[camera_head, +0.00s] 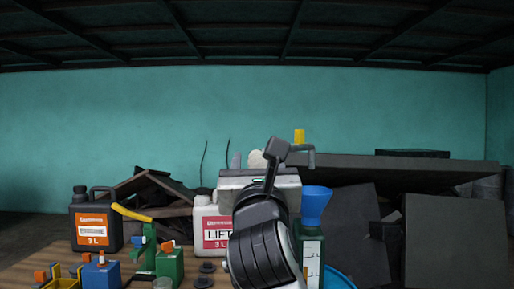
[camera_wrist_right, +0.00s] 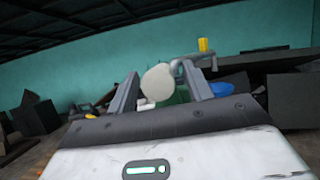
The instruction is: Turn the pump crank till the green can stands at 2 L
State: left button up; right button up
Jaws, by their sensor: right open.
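The green can (camera_head: 311,233) stands right of centre in the head view, with a blue funnel (camera_head: 316,203) in its top. A pale scale strip shows on its front; I cannot read the level. The pump crank (camera_wrist_right: 195,58) is a grey arm with an upright yellow knob (camera_wrist_right: 203,45); the knob also shows in the head view (camera_head: 299,136). A whitish round part (camera_wrist_right: 157,83), perhaps of the pump, shows between the fingers of my right gripper (camera_wrist_right: 160,72). This gripper is open, with the knob up and to the right of its fingers. My arm hides much of the pump.
A black jug (camera_head: 95,226) with an orange label and a white jug (camera_head: 213,228) stand at the left. Small blue and green blocks and a yellow-levered green device (camera_head: 148,238) crowd the table's left. Dark panels (camera_head: 455,240) fill the right. A blue rim (camera_head: 339,279) shows beside the can.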

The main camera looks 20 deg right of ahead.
jog(key=shift+x, duration=1.35)
grip_shut()
